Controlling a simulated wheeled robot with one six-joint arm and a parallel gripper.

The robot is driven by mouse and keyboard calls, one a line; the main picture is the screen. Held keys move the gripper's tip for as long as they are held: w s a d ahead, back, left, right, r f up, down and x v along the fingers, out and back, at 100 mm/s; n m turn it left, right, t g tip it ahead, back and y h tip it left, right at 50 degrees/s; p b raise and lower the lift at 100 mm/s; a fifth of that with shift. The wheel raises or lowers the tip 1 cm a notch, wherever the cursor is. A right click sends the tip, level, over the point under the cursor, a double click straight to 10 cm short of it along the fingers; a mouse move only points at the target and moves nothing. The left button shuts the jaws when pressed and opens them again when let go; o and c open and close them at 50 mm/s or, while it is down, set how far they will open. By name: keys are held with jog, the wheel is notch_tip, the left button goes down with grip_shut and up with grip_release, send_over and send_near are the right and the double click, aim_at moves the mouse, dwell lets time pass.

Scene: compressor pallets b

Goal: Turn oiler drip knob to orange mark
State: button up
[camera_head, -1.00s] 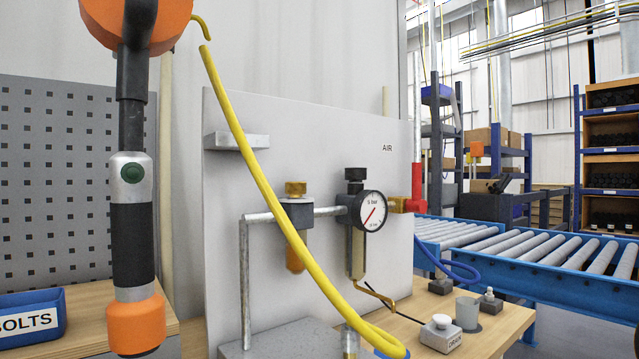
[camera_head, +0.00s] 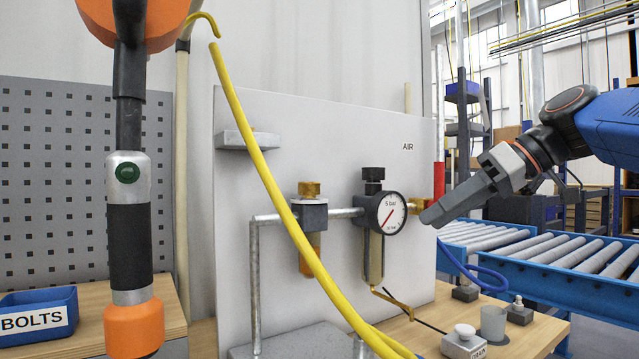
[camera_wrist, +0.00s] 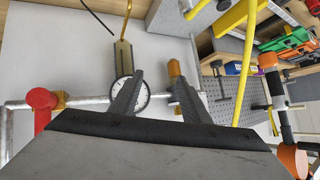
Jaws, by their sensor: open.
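The oiler stands on the air line of the pale panel. It has a brass knob (camera_head: 309,189) on top, a dark body (camera_head: 310,215) and an amber bowl (camera_head: 309,255), partly crossed by a yellow hose. I cannot make out an orange mark on the knob. My gripper (camera_head: 427,218) reaches in from the right, its tips just right of the pressure gauge in the picture and apart from the oiler. In the wrist view my gripper (camera_wrist: 158,76) is open and empty. The oiler's amber bowl (camera_wrist: 175,70) shows by the right finger there; its knob is hidden.
The pressure gauge (camera_head: 391,213) and black-knobbed regulator (camera_head: 374,174) stand right of the oiler. The yellow hose (camera_head: 262,170) hangs in front of the panel. A red valve (camera_wrist: 42,108) shows left in the wrist view. A dark-handled tool (camera_head: 130,245) hangs at left.

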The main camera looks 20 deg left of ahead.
jog(key=w+a+r+n+g+y, duration=0.3)
jog(key=a+r+n, duration=0.4)
jog(key=r, duration=0.5)
send_near(309, 188)
jog(key=a+f, duration=0.1)
jog(key=a, duration=0.1)
jog(key=w+a+f, duration=0.1)
jog(key=a, duration=0.2)
jog(key=a+f, duration=0.1)
jog(key=a, duration=0.2)
jog(key=shift+w, duration=0.3)
jog(key=c, duration=0.8)
